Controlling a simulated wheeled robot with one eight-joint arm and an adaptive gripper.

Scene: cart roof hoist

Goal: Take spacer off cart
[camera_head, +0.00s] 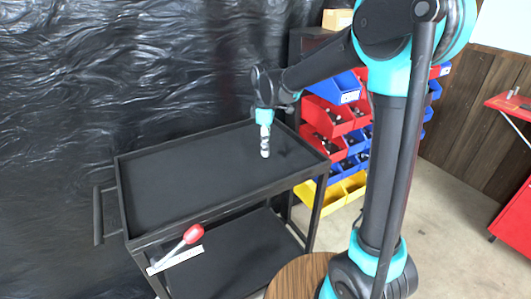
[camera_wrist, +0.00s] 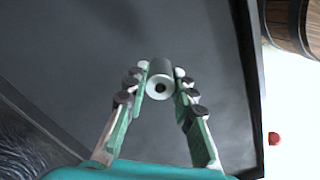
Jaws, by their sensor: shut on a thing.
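The spacer (camera_wrist: 160,87) is a short grey cylinder with a dark hole in its pale end face. My gripper (camera_wrist: 161,82) is shut on it, one finger on each side. In the head view my gripper (camera_head: 265,143) points down over the right part of the cart's top tray, with the spacer (camera_head: 265,154) at its tip. I cannot tell whether the spacer touches the tray or is just above it. The cart (camera_head: 185,185) is black with a raised rim, and its top tray is otherwise bare.
A red-and-white tool (camera_head: 185,243) shows at the cart's front side. Red, blue and yellow bins (camera_head: 335,120) stand behind the cart. A round wooden top (camera_head: 298,277) is near the front, right of the cart. A red bench (camera_head: 515,215) stands at far right.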

